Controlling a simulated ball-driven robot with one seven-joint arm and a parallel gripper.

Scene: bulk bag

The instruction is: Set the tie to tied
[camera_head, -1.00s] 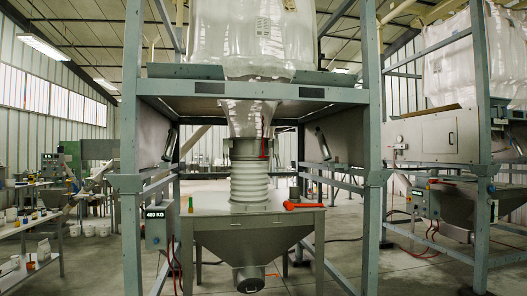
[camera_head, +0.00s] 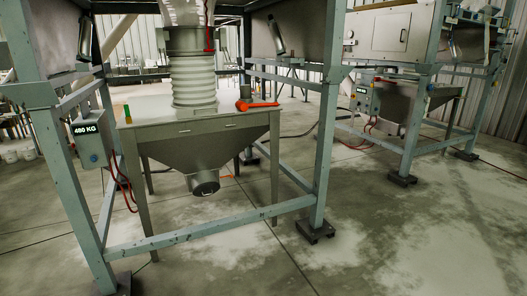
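The tie appears as a thin red cord (camera_head: 209,36) hanging down the right side of the spout, over the grey collar (camera_head: 185,41). Only its lower part shows, and I cannot tell whether it is tied. A little of the bag's pale spout (camera_head: 182,14) shows at the top edge; the rest of the bag is out of view. Below the collar, a ribbed pale sleeve (camera_head: 193,82) runs down to the hopper table (camera_head: 150,112). My gripper is not in view.
A red mallet-like tool (camera_head: 262,105) lies on the table. Blue-grey frame posts (camera_head: 324,150) and a low front bar (camera_head: 210,225) surround the hopper (camera_head: 205,152). A weight display box (camera_head: 90,138) hangs at left. The dusty floor (camera_head: 400,230) in front and right is open.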

